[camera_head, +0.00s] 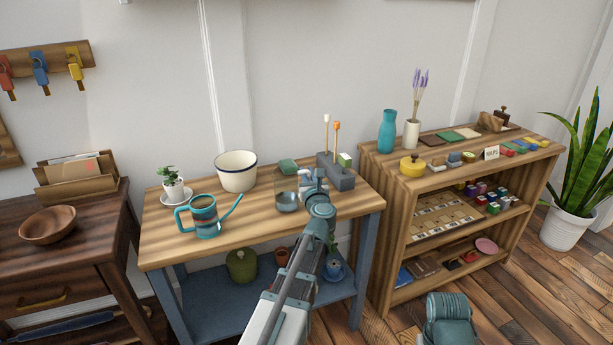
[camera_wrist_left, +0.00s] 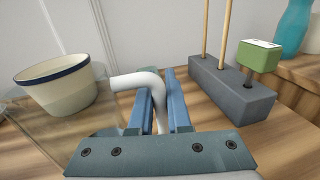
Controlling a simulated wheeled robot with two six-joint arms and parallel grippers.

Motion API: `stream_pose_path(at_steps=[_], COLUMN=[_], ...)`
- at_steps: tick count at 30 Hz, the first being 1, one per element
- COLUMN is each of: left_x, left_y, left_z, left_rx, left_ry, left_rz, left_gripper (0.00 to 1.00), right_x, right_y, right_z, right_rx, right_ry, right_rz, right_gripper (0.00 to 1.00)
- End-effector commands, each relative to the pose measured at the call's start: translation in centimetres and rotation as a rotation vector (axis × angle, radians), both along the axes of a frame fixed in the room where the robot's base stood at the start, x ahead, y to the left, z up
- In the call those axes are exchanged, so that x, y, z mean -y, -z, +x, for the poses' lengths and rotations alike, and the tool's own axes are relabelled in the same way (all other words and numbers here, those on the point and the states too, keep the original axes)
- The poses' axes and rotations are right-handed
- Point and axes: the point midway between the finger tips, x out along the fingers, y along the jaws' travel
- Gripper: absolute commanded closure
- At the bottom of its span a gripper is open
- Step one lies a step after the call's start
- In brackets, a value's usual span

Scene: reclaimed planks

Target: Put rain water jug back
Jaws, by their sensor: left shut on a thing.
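The rain water jug (camera_head: 286,200) is a clear glass vessel with bluish water low inside, at the right half of the blue-legged workbench (camera_head: 165,245). In the left wrist view its clear wall (camera_wrist_left: 50,135) shows at the left and its white curved handle (camera_wrist_left: 135,80) runs between the fingers. My left gripper (camera_head: 313,188) is shut on that handle, at the jug's right side; it also shows in the left wrist view (camera_wrist_left: 162,105). I cannot tell whether the jug's base touches the bench top. My right gripper is out of view.
A blue watering can (camera_head: 204,218), a cream pot (camera_head: 236,172) and a potted plant (camera_head: 173,186) stand left of the jug. A dark grey block (camera_head: 336,176) with upright sticks stands close behind my gripper. The bench's front middle is bare. A shelf (camera_head: 400,225) stands right.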

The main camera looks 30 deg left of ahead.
Motion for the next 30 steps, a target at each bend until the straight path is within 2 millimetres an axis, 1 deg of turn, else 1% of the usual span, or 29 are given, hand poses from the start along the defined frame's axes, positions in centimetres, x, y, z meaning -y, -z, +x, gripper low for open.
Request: stream_pose_path(at_steps=[5, 6, 10, 18, 21, 26, 30], left_x=[0.0, 0.0, 0.0, 0.0, 0.0, 1.8, 3.6], left_y=[0.4, 0.3, 0.3, 0.2, -0.3, 0.0, 0.0], left_z=[0.0, 0.0, 0.0, 0.0, 0.0, -2.4, -4.9], left_rx=[0.0, 0.0, 0.0, 0.0, 0.0, 0.0, 0.0], left_ry=[0.0, 0.0, 0.0, 0.0, 0.0, 0.002, 0.002], left_rz=[0.002, 0.0, 0.0, 0.0, 0.0, 0.0, 0.0], left_gripper=[1.0, 0.77, 0.54, 0.54, 0.54, 0.54, 0.54], right_x=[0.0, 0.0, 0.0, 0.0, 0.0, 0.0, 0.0], right_y=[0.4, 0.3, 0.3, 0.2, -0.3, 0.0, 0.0], right_z=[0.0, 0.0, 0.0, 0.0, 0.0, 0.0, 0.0], right_rx=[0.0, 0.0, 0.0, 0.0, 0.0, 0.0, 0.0], right_ry=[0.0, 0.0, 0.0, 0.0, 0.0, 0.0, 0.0], right_rz=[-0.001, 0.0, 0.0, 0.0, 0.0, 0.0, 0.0], right_gripper=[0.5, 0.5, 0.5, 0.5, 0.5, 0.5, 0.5])
